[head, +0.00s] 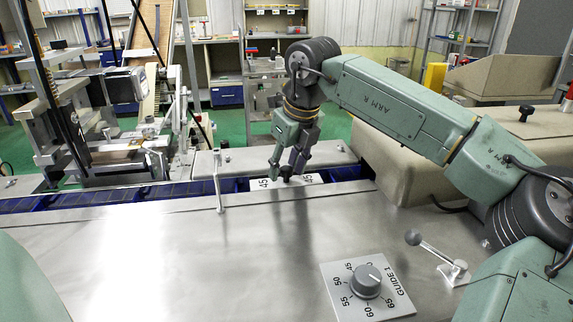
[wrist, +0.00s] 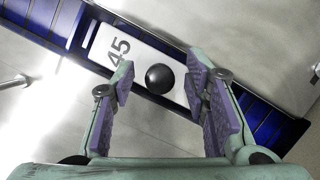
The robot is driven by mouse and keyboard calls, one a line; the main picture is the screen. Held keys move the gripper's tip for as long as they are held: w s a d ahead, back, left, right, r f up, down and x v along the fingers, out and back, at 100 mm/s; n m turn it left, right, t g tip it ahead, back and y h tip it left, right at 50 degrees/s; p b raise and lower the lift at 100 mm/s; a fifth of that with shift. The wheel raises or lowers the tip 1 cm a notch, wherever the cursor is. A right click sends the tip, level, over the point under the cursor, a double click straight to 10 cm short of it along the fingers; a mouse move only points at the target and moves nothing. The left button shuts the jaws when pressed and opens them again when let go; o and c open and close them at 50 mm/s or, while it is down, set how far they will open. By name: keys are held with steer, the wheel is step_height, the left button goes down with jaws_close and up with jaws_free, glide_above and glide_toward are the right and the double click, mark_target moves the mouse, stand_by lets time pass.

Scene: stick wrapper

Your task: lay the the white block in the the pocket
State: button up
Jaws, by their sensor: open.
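The white block (wrist: 118,52), marked 45 with a round black knob (wrist: 159,77) on top, lies lengthwise in line with the blue pocketed channel. It also shows in the head view (head: 262,184), below my gripper. Dark blue pocket walls (wrist: 76,24) show beside its end. I cannot tell whether it sits fully down in the pocket. My gripper (head: 282,174) points down over the block, and in the wrist view its purple-padded fingers (wrist: 160,88) stand apart, one on each side of the knob. No finger clearly touches the knob.
The blue channel (head: 110,197) runs across behind a bare steel table (head: 150,255). A thin metal post (head: 217,183) stands left of the block. A guide dial (head: 366,281) and a lever (head: 440,256) are at the front right. A machine stands at the back left.

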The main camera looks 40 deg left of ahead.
steer(key=shift+r, duration=0.3)
steer(key=w+v, duration=0.1)
steer(key=v, duration=1.1)
steer(key=shift+s+r, duration=0.35)
steer(key=shift+s, duration=0.1)
stand_by(0.5)
